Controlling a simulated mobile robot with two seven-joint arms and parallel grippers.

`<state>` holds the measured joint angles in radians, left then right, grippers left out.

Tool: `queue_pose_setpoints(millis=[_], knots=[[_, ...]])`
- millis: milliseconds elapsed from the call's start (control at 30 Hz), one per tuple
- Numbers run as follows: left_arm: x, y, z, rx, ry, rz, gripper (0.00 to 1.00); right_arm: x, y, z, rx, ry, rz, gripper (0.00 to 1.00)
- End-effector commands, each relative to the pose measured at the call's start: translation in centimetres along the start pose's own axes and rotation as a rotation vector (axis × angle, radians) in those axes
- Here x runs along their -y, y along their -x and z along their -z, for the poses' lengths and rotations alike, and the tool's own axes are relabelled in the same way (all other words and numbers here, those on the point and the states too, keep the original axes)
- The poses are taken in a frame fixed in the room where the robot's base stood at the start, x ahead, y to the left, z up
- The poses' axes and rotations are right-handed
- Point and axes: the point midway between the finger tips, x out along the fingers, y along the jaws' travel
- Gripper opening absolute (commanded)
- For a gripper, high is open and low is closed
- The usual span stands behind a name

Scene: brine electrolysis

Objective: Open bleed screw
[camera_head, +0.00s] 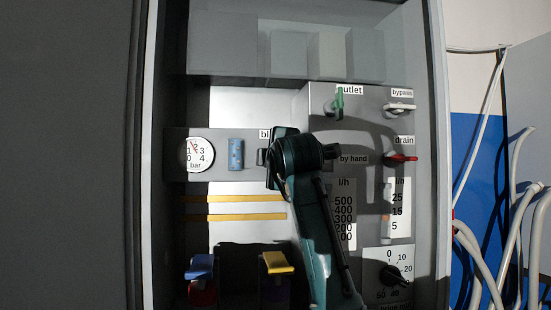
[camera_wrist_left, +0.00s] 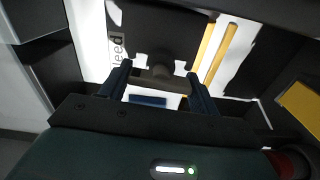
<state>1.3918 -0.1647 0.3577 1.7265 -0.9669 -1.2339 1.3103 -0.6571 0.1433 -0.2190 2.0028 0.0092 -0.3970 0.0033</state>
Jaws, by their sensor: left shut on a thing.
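My left gripper (camera_head: 265,157) is at the grey panel strip beside the label that starts "bl" in the head view. In the left wrist view its two dark fingers stand on either side of a dark grey bar with a round hub, the bleed screw (camera_wrist_left: 160,77), and my gripper (camera_wrist_left: 159,88) is shut on it. The bleed label (camera_wrist_left: 117,46) shows sideways there. In the head view my gripper and arm hide most of the screw. My right gripper is in neither view.
A pressure gauge (camera_head: 197,153) and a blue cylinder (camera_head: 236,154) sit left of my gripper. A green outlet handle (camera_head: 339,103), a bypass handle (camera_head: 399,108) and a red drain handle (camera_head: 402,157) are to the right. Blue (camera_head: 200,266) and yellow (camera_head: 277,262) handles sit below.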

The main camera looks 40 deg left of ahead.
Motion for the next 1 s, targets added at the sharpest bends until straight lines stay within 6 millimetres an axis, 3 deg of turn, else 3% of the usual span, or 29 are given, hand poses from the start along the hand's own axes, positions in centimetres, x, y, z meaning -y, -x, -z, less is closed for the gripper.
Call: queue_pose_setpoints(millis=[733, 767, 1000], knots=[[0.18, 0.0, 0.07, -0.002, 0.094, 0.003, 0.39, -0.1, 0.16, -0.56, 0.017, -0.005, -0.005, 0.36], [0.18, 0.0, 0.07, -0.002, 0.094, 0.003, 0.63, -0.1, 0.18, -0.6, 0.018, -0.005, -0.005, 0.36], [0.12, 0.0, 0.04, -0.001, 0.092, 0.002, 0.82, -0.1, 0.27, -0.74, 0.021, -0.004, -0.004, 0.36]])
